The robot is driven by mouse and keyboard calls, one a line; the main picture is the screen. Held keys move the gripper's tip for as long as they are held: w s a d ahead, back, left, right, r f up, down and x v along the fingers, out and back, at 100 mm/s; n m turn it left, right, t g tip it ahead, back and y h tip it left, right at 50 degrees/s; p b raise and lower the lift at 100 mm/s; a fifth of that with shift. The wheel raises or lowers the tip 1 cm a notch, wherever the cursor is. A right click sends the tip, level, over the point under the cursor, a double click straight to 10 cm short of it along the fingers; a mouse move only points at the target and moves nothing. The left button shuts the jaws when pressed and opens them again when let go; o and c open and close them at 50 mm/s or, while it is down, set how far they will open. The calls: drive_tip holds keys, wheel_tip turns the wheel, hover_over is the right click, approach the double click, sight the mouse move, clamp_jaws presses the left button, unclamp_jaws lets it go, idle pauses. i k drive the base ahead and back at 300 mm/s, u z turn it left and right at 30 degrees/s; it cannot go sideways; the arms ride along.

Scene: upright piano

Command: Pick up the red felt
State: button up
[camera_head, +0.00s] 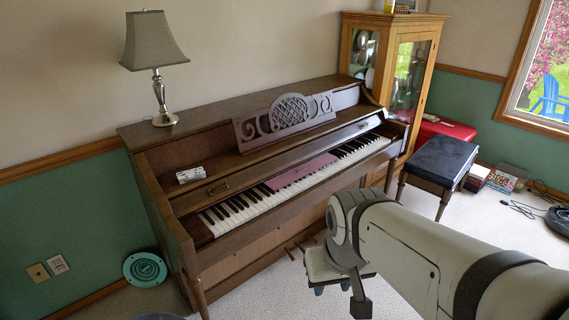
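The red felt (300,172) shows as a flat pinkish-red strip lying over the middle keys of the upright piano (205,245). My gripper (340,292) is at the end of my arm, in front of the piano and lower in the picture than the felt. It is apart from the felt and points downward. Its fingers are small and partly hidden by my wrist, so I cannot tell whether they are open or shut. I see nothing held in it.
A lamp (159,95) stands on the piano's top left. A small whitish object (191,175) lies left above the keys. The carved music stand (285,118) rises behind the felt. A dark-topped bench (440,160) and glass cabinet (407,80) stand right. Carpet in front is partly clear.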

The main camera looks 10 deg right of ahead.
sight(282, 180)
drive_tip(key=u, duration=0.35)
drive_tip(key=k, duration=0.25)
drive_tip(key=z, duration=1.25)
drive_tip(key=i, duration=1.4)
drive_tip(key=u, duration=0.4)
drive_tip(key=i, duration=1.2)
drive_tip(key=u, duration=0.95)
